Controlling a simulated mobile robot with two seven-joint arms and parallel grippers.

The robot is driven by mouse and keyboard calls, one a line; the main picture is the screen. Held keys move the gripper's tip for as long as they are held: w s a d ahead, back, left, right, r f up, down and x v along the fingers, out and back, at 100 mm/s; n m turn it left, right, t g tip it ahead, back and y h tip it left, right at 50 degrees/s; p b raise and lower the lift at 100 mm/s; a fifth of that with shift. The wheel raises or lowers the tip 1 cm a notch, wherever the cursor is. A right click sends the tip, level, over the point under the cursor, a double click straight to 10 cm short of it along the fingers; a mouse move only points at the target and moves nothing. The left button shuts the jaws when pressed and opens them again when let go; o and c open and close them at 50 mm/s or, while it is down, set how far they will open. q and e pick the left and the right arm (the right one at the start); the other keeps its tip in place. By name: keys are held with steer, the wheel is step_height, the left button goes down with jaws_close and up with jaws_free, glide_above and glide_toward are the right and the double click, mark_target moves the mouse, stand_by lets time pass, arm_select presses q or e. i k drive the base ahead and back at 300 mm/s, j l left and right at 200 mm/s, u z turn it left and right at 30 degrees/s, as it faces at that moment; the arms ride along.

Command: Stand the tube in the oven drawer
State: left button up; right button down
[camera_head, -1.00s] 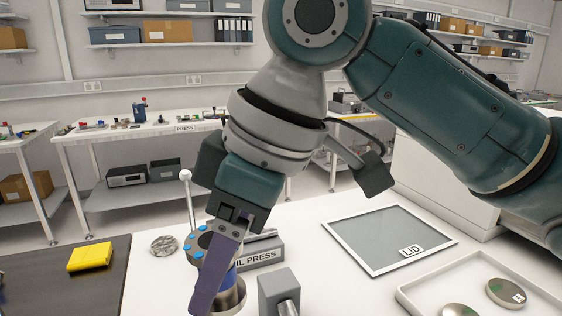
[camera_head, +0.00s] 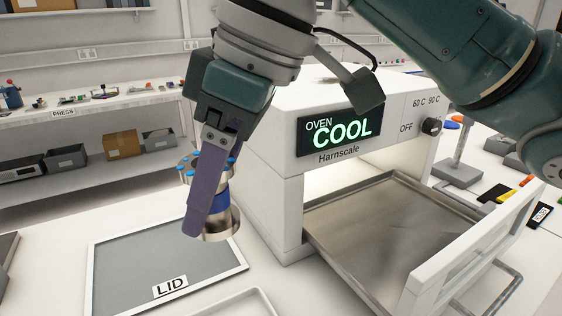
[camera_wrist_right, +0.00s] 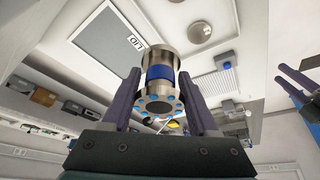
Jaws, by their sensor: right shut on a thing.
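The tube (camera_head: 222,218) is a shiny metal cylinder with a blue band and a flange with blue bolts at its top. My right gripper (camera_head: 207,205) is shut on it, and one purple finger hides part of its side. The tube is roughly upright in the air, left of the oven. In the right wrist view the tube (camera_wrist_right: 160,72) sits between both fingers. The oven drawer (camera_head: 385,215) is pulled out to the right, and its visible metal floor is bare. Purple fingers at the right wrist view's edge look like my left gripper (camera_wrist_right: 297,80); their opening is unclear.
The white oven (camera_head: 265,105) reads COOL, with a knob (camera_head: 432,126) on its right. The drawer's raised front panel (camera_head: 470,250) stands at the right. A framed lid panel (camera_head: 165,255) lies on the bench below the tube. A tray edge (camera_head: 240,305) shows in front.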

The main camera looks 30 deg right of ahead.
mark_target(406, 237)
steer(key=l+z, duration=0.2)
steer(key=l, duration=1.4)
